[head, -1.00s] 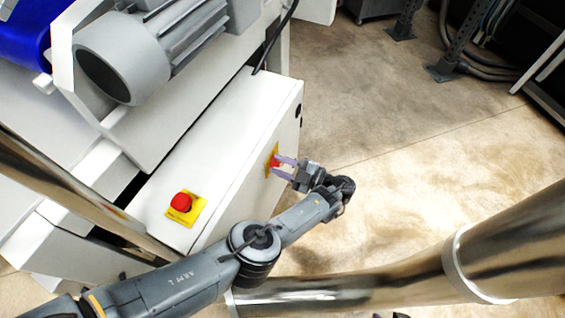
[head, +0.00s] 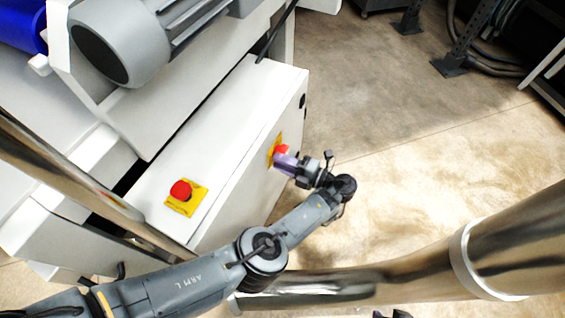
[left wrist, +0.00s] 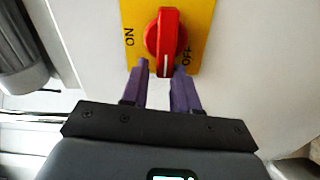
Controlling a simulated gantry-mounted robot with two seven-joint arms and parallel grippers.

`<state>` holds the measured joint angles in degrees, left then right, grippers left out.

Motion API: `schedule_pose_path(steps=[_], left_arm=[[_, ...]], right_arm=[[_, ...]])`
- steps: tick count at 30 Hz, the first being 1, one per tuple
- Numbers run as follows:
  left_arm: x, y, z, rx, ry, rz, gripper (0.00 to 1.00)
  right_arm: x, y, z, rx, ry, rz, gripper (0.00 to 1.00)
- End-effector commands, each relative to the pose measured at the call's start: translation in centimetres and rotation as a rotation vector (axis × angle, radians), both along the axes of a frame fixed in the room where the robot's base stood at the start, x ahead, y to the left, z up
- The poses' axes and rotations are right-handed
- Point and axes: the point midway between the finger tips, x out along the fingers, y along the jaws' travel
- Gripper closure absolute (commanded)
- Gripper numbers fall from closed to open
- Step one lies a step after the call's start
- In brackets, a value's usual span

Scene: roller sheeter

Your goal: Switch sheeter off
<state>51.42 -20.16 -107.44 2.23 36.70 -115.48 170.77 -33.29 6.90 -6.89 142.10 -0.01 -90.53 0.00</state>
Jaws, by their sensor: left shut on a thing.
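The red rotary switch (left wrist: 163,40) sits on a yellow plate (left wrist: 200,12) marked ON at left and OFF at right in the left wrist view. Its handle's white mark points down toward my gripper, between the two words. In the head view the switch (head: 282,151) is on the sheeter's white side panel. My left gripper (head: 280,160) is at the switch, its purple fingers on either side of the handle's lower end and shut on it, as the left wrist view also shows (left wrist: 162,66). A small part of my right gripper (head: 391,314) shows at the bottom edge; its fingers are mostly cut off.
A red push button (head: 181,190) on a yellow plate stands on the white housing's top (head: 215,130), left of the switch. A grey motor (head: 120,45) is above it. The floor (head: 400,150) to the right is clear, with dark stands at the far back.

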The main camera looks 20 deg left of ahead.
Motion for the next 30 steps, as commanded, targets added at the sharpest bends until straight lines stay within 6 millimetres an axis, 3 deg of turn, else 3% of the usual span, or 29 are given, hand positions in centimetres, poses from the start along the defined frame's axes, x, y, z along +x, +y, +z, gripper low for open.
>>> schedule_pose_path(steps=[1, 17, 18, 19, 30], left_arm=[[-0.10, 0.16, -0.81, -0.003, 0.004, -0.009, 1.00], [-0.11, 0.18, -0.87, -0.004, -0.017, -0.009, 0.99], [-0.11, 0.18, -0.86, -0.004, -0.017, -0.009, 0.64], [-0.09, 0.19, -0.83, -0.004, -0.017, -0.009, 0.59], [0.01, 0.12, -0.42, -0.002, -0.025, -0.007, 0.56]], right_arm=[[0.00, 0.03, -0.23, 0.002, 0.000, -0.002, 0.57], [0.03, 0.11, -0.25, 0.004, 0.000, -0.004, 0.57], [0.03, 0.11, -0.25, 0.004, 0.000, -0.003, 0.57], [0.02, 0.10, -0.24, 0.004, 0.000, -0.003, 0.57], [0.02, -0.13, -0.15, -0.005, -0.001, 0.004, 0.57]])
